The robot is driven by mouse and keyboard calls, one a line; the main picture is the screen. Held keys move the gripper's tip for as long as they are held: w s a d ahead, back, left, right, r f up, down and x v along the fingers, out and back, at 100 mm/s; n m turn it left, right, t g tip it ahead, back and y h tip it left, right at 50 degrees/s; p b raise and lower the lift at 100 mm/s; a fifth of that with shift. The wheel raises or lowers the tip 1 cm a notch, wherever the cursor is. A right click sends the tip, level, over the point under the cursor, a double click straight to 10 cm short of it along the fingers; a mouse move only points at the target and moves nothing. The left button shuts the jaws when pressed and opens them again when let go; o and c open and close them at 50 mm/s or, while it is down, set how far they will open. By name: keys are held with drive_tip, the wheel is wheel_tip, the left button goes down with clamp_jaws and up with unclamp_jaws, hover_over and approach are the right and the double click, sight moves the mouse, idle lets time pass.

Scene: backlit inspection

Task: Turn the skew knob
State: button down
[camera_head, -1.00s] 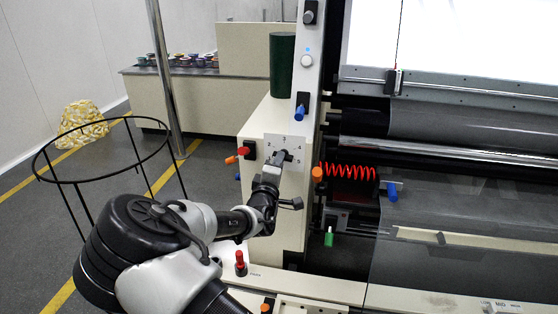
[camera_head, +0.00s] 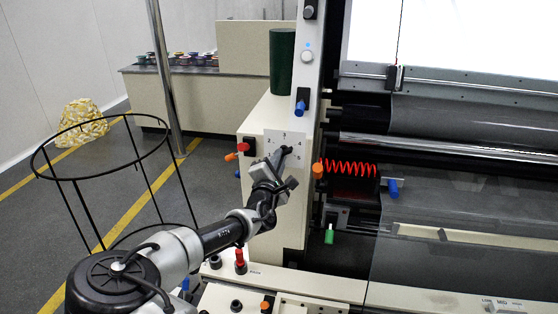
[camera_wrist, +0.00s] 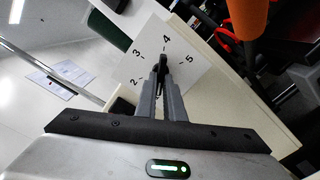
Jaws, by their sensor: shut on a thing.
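The skew knob (camera_wrist: 162,62) is a small black knob on a white dial plate (camera_wrist: 190,72) marked 2, 3, 4 and 5 in the wrist view. It points about toward the 4. In the head view the plate (camera_head: 272,152) is on the cream machine housing, and the knob (camera_head: 288,150) shows just past my fingertips. My gripper (camera_wrist: 161,78) is shut on the knob, one grey finger on each side. In the head view my gripper (camera_head: 279,160) reaches the plate from below and is tilted. The fingers hide part of the knob and the plate's lower middle.
An orange knob (camera_head: 318,170) is close right of the plate, and it looms in the wrist view (camera_wrist: 247,18). Red and orange levers (camera_head: 240,148) stick out at the left. A red coiled cable (camera_head: 348,168) and rollers are further right. A black wire hoop stand (camera_head: 100,128) is left of my arm.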

idle(0.5)
drive_tip(key=c, duration=1.9)
unclamp_jaws()
drive_tip(key=shift+o, duration=0.2)
drive_tip(key=s+a, duration=0.3)
drive_tip(key=s, duration=1.4)
drive_tip(key=shift+a, duration=0.15)
drive_tip(key=shift+s, duration=0.1)
